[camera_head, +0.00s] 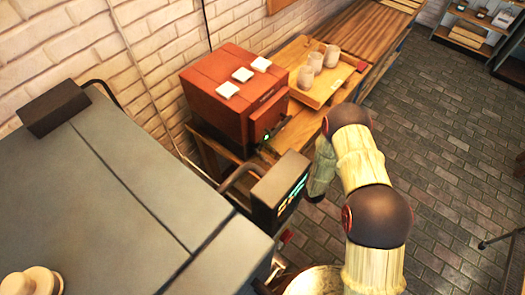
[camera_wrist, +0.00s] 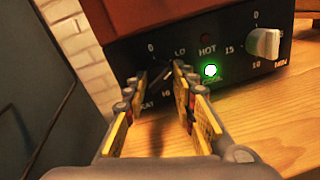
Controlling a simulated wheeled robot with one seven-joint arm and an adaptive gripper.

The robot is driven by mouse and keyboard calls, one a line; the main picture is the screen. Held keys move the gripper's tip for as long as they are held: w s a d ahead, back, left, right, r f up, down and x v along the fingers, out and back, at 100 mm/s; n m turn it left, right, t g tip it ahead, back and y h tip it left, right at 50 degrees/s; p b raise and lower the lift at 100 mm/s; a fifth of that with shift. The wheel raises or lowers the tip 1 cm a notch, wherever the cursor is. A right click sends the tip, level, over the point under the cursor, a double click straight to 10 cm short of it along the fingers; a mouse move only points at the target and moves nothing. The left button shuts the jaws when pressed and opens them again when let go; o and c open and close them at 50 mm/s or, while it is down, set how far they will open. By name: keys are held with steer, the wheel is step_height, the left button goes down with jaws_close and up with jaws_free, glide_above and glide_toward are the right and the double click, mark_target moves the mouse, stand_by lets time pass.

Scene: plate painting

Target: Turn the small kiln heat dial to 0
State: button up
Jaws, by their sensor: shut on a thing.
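The small kiln (camera_head: 225,90) is a red box on a wooden bench in the head view. Its black control panel (camera_wrist: 285,75) fills the upper part of the wrist view. The dial's exact setting cannot be read. A green lamp (camera_wrist: 210,70) glows right of the fingers, below a dark HOT lamp (camera_wrist: 204,38).
A pale timer knob (camera_wrist: 263,43) stands at the panel's right. White tiles (camera_head: 242,74) lie on the kiln. A wooden tray (camera_head: 316,92) with cups stands behind it. A large grey kiln (camera_head: 130,190) with a lit control box (camera_head: 280,190) is close on the left.

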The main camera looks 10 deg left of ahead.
steer(key=c, duration=0.3)
steer(key=shift+n+b, duration=0.4)
steer(key=n+b, duration=0.1)
steer(key=n, duration=0.1)
steer(key=n+b, duration=0.1)
steer(key=b, duration=0.1)
steer(key=shift+f+n, duration=0.2)
steer(key=shift+n, duration=0.2)
steer(key=n+b, duration=0.4)
steer(key=n, duration=0.1)
steer(key=shift+w+y+b, duration=0.1)
steer(key=shift+y+b, duration=0.3)
steer(key=shift+n+b, duration=0.85)
steer(key=shift+n, duration=0.45)
steer(key=shift+r, duration=0.1)
steer(key=o, duration=1.1)
steer(key=shift+o, duration=0.2)
